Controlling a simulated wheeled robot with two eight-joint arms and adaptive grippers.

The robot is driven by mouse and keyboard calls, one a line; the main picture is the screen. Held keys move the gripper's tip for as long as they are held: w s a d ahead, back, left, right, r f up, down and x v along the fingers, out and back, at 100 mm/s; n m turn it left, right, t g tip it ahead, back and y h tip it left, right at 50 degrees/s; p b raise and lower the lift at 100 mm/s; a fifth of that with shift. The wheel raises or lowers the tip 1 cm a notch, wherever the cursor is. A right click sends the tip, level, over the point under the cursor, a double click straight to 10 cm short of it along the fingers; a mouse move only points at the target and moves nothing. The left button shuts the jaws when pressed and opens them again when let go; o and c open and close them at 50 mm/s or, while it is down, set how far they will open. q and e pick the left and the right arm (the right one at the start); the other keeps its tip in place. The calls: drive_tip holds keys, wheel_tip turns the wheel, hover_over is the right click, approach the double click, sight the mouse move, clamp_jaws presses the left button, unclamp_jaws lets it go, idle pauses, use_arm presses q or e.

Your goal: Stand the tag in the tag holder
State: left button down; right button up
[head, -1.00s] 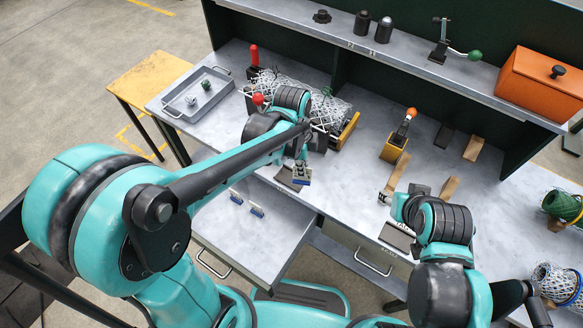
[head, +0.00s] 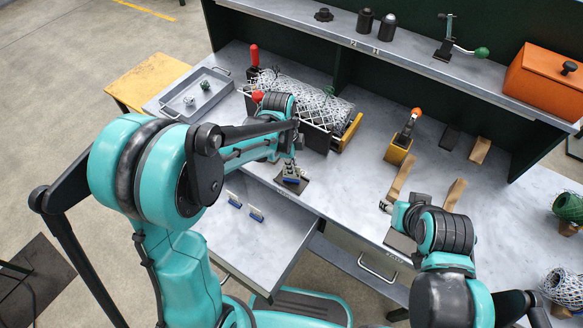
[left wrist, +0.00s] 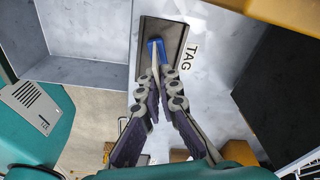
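My left gripper (left wrist: 164,84) is shut on a small tag (left wrist: 156,50) with a blue edge and a pale stem. In the left wrist view the tag's blue end lies over a dark rectangular plate marked TAG, which I take as the tag holder (left wrist: 174,40). In the head view the plate (head: 304,186) lies near the table's front edge, with the left gripper (head: 290,169) just above it. I cannot tell whether the tag touches the plate. My right gripper (head: 388,207) is low over the table's right part; its fingers are too small to read.
An open drawer (head: 222,235) below holds two similar blue-edged tags (head: 256,214). A mesh roll in a rack (head: 320,97) stands behind the left gripper. A grey tray (head: 185,100) is at the back left. A yellow block with an orange-topped lever (head: 398,152) stands to the right.

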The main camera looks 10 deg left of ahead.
use_arm(q)
drive_tip(key=shift+f, duration=0.15)
drive_tip(key=c, duration=1.7)
unclamp_jaws()
wheel_tip(320, 180, up, 12)
drive_tip(key=a+p, duration=0.1)
drive_tip(key=p, duration=0.3)
drive_tip(key=shift+s+a+r+n+t+y, duration=0.25)
drive_tip(key=shift+s+a+r+n+t, duration=0.7)
drive_tip(key=shift+s+n, duration=1.7)
drive_tip(key=shift+s+a+r+n+t+y, duration=0.3)
drive_tip(key=shift+s+a+n+t, duration=1.35)
drive_tip(key=shift+n, duration=1.7)
drive_tip(key=shift+s+a+r+n+t+y, duration=0.15)
drive_tip(key=shift+s+a+r+n+t, duration=0.75)
drive_tip(key=shift+s+n, duration=1.9)
drive_tip(key=shift+w+f, duration=0.2)
drive_tip(key=shift+w, duration=0.05)
